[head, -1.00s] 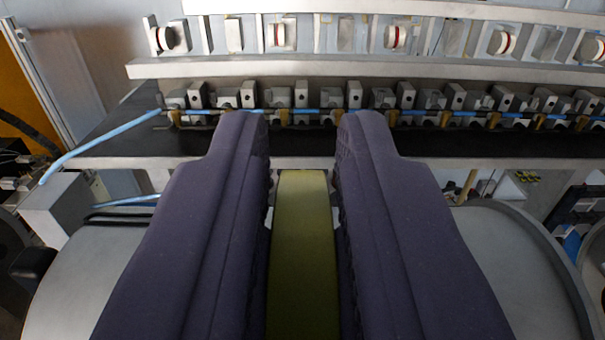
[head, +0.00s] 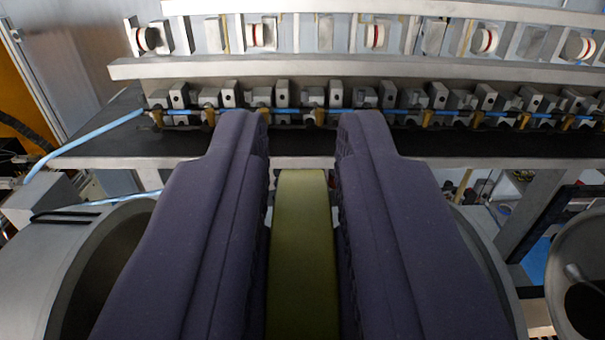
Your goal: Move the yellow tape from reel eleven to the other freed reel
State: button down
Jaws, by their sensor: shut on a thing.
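My gripper (head: 302,150) fills the lower middle of the head view, its two dark purple fingers reaching forward. It is shut on the yellow tape (head: 302,250), a flat olive-yellow band lying between the fingers. The tape's far end is level with the front edge of the machine's dark shelf. Grey round drums or reels (head: 35,265) show partly behind the fingers at the left. Another round reel (head: 580,275) shows at the right edge. I cannot tell which is reel eleven.
A machine rail with a row of metal blocks and brass guides (head: 430,100) runs across ahead. Above it are white spools with red bands (head: 375,36). A blue tube (head: 85,140) bends down at the left. A slanted grey frame post (head: 535,220) stands at the right.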

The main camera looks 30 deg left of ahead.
jog(key=shift+w+d+b, duration=0.4)
jog(key=shift+d+b, duration=0.1)
jog(key=shift+d, duration=0.1)
jog(key=shift+w+d+b, duration=0.35)
jog(key=shift+d+b, duration=0.1)
jog(key=shift+d, duration=0.15)
jog(key=c, duration=1.4)
grip_release()
jog(key=shift+o, duration=0.2)
jog(key=shift+b+v, duration=0.85)
jog(key=shift+b, duration=0.25)
jog(key=b+v, duration=0.4)
jog(key=shift+s+d+r, duration=0.1)
jog(key=shift+s+r, duration=0.1)
jog(key=shift+r, duration=0.1)
